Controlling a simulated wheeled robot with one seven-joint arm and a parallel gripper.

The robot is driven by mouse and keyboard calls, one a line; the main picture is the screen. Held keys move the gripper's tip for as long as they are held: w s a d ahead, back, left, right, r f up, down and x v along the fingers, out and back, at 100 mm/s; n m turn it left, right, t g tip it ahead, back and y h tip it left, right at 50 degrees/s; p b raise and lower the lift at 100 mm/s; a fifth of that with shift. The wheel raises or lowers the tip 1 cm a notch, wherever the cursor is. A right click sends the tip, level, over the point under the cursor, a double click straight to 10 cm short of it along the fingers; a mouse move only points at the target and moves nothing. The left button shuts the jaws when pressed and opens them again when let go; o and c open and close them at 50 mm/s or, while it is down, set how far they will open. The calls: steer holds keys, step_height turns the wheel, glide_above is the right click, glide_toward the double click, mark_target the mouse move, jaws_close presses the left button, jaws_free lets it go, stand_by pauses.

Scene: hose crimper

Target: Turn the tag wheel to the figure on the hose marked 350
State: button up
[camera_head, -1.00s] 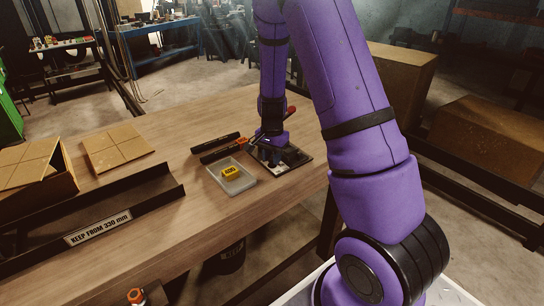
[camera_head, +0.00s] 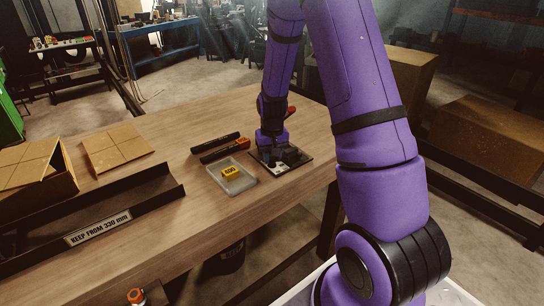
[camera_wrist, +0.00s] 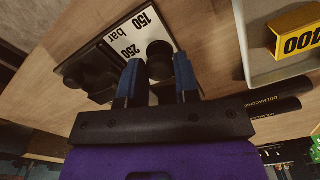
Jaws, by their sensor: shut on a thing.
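My gripper (camera_wrist: 158,72) has its two blue fingers on either side of a black round knob (camera_wrist: 159,52) and is shut on it. The knob stands on a dark-edged plate beside a white label (camera_wrist: 133,35) reading 150, 250 and bar. I take this knob to be the tag wheel; its setting is not readable. In the head view my gripper (camera_head: 272,146) is low over the black base plate (camera_head: 302,157). Two dark hoses (camera_head: 215,143) lie left of it, one with an orange end; in the wrist view their print (camera_wrist: 265,103) is too small to read.
A grey tray (camera_head: 246,184) with a yellow block marked 400 (camera_head: 231,172) stands close to the plate. A dark channel labelled KEEP FROM 330 mm (camera_head: 101,227) and cardboard boxes (camera_head: 38,168) are at the left. The table middle (camera_head: 205,215) is clear.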

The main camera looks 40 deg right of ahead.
mark_target(272, 158)
steer(key=shift+n, duration=0.5)
steer(key=o, duration=0.9)
steer(key=shift+r, duration=0.1)
step_height(272, 158, up, 11)
steer(key=shift+f, duration=0.2)
stand_by(0.3)
